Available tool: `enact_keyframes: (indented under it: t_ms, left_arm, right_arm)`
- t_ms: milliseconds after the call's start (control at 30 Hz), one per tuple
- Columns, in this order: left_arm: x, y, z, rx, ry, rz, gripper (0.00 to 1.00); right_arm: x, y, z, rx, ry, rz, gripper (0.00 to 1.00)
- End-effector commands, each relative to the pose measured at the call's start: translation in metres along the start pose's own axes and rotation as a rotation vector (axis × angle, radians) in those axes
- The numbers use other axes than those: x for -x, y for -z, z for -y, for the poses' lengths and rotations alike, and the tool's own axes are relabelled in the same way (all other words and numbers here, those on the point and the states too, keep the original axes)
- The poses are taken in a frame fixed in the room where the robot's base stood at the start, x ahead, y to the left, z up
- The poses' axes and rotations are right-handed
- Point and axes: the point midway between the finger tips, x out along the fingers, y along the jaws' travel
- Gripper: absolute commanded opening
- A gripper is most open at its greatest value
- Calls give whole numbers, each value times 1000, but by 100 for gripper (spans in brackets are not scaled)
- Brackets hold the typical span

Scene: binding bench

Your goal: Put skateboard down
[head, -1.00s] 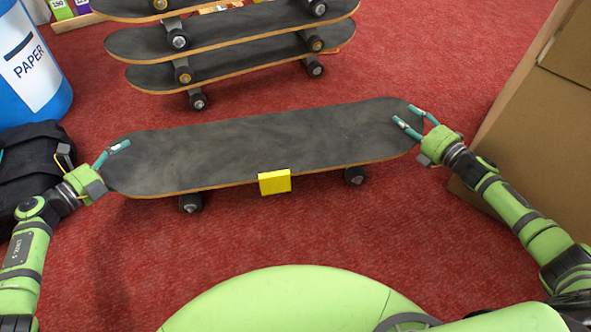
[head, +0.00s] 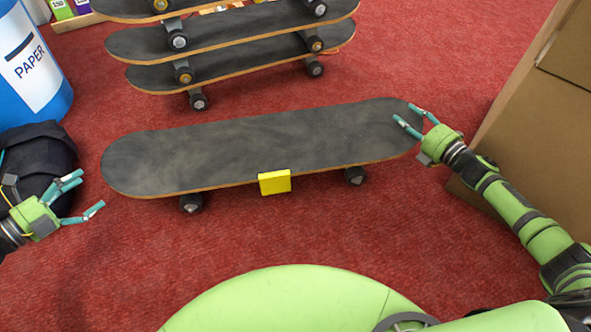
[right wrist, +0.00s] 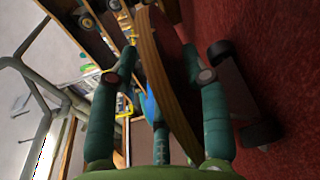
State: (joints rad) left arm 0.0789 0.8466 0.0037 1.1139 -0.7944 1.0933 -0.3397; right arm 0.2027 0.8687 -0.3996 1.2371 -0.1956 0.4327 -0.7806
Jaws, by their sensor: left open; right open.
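The skateboard (head: 260,150) is in the middle of the head view, dark deck up, with a yellow block (head: 275,182) at its near edge. Two of its wheels show below the near edge. My left gripper (head: 86,196) is open and empty, apart from the board's left end. My right gripper (head: 413,120) is at the board's right end, open, with its fingers around the end. In the right wrist view, the board's wooden edge (right wrist: 165,80) runs between the open fingers. I cannot tell whether the fingers touch it.
A stack of similar skateboards (head: 230,45) stands behind. A blue paper bin (head: 55,100) and a black bag (head: 45,150) are at the left. Cardboard boxes (head: 540,130) stand at the right. Red carpet (head: 330,235) in front of the board is clear.

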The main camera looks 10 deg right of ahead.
Motion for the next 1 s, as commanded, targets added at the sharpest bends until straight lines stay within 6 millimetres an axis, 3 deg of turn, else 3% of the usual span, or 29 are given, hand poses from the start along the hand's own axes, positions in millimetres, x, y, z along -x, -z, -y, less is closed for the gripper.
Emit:
enact_keyframes:
  t_ms: [233,333,733,867,1000]
  left_arm:
    - [1,0,0,-1,0,-1,87]
    - [1,0,0,-1,0,-1,87]
    - [0,0,0,0,0,0,87]
    - [0,0,0,0,0,0,87]
    - [0,0,0,0,0,0,87]
  right_arm:
    - [0,0,0,0,0,0,47]
    - [0,0,0,0,0,0,86]
    - [0,-1,-3,1,-1,0,86]
    - [2,-5,-17,4,-1,-1,86]
    - [5,-12,-43,7,-2,-2,86]
